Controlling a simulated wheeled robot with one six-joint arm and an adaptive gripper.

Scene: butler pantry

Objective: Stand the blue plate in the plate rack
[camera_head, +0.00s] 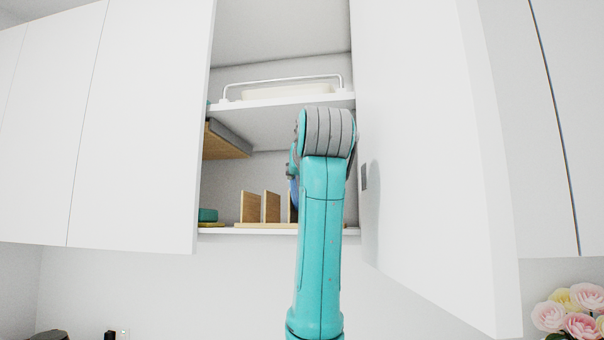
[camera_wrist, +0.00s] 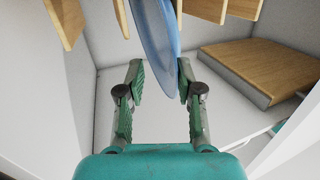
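The blue plate (camera_wrist: 154,40) stands on edge, slightly tilted in the wrist view, among the wooden dividers of the plate rack (camera_wrist: 243,8). In the head view a sliver of the plate (camera_head: 294,192) shows beside my arm, and the rack (camera_head: 250,207) stands on the cabinet's lower shelf. My gripper (camera_wrist: 161,75) has its fingers apart, one on each side of the plate's near edge. A gap shows at the left finger; the right finger is very close to the plate, and I cannot tell if it touches. My arm hides the rack's right part in the head view.
A wooden board (camera_wrist: 262,70) is at the side of the cabinet; it also shows in the head view (camera_head: 227,140) under the upper shelf (camera_head: 285,101). A green item (camera_head: 208,215) sits left of the rack. The open cabinet door (camera_head: 425,150) stands close on the right of my arm.

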